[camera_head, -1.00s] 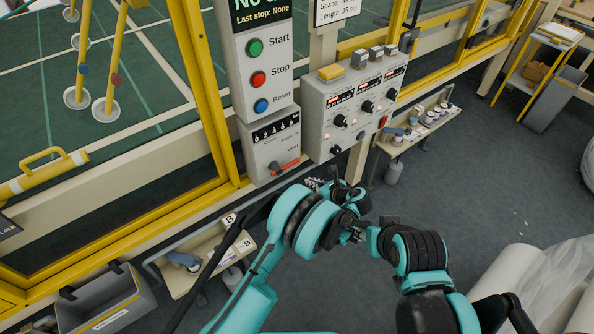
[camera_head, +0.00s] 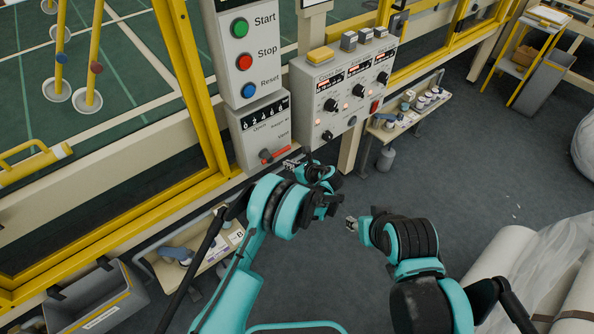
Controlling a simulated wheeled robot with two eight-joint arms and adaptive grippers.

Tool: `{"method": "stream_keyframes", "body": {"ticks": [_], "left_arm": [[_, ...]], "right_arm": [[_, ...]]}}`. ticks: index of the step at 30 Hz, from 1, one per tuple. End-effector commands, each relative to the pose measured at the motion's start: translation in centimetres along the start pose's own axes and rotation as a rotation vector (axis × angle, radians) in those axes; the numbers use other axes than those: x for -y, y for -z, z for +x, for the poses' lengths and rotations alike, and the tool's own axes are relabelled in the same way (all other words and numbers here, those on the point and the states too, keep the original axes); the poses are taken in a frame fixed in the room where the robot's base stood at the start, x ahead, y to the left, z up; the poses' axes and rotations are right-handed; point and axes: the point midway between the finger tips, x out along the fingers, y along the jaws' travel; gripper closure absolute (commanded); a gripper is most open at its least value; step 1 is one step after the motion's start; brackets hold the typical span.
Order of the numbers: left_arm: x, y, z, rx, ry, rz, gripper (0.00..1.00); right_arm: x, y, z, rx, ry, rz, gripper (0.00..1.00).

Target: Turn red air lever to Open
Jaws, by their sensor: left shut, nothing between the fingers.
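The red air lever (camera_head: 278,153) sits low on the front of a grey box (camera_head: 246,152) under the push-button panel. Its red handle points right and slightly up from a dark pivot. The word Open is printed on the box above and left of the lever; other labels are too small to read surely. My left gripper (camera_head: 291,163) is shut and empty, just right of and below the lever's tip; I cannot tell whether it touches. My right gripper (camera_head: 350,223) hangs lower and to the right, away from the lever; its fingers are too small to read.
A control box (camera_head: 345,90) with knobs and lit displays stands right of the lever box. Yellow guard frames (camera_head: 201,90) flank the panels. A small shelf (camera_head: 408,122) holds jars. White rolls (camera_head: 500,250) lie at lower right. The grey floor between is clear.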

Motion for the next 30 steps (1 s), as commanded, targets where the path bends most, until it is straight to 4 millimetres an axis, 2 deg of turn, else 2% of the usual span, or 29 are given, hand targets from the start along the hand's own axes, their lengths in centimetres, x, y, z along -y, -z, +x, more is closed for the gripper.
{"method": "stream_keyframes", "body": {"ticks": [3, 9, 30], "left_arm": [[-0.1, -1.7, -0.5, 0.000, -0.001, 0.000, 1.00], [-0.1, -3.4, -1.1, -0.001, -0.001, 0.000, 1.00], [0.6, -4.5, -0.8, -0.001, 0.024, -0.042, 1.00]], "right_arm": [[0.0, -0.4, 0.6, 0.000, 0.000, 0.000, 0.60], [0.0, -0.7, 1.0, 0.000, 0.000, 0.000, 0.60], [0.0, -0.7, 0.9, 0.000, 0.000, 0.000, 0.60]]}}
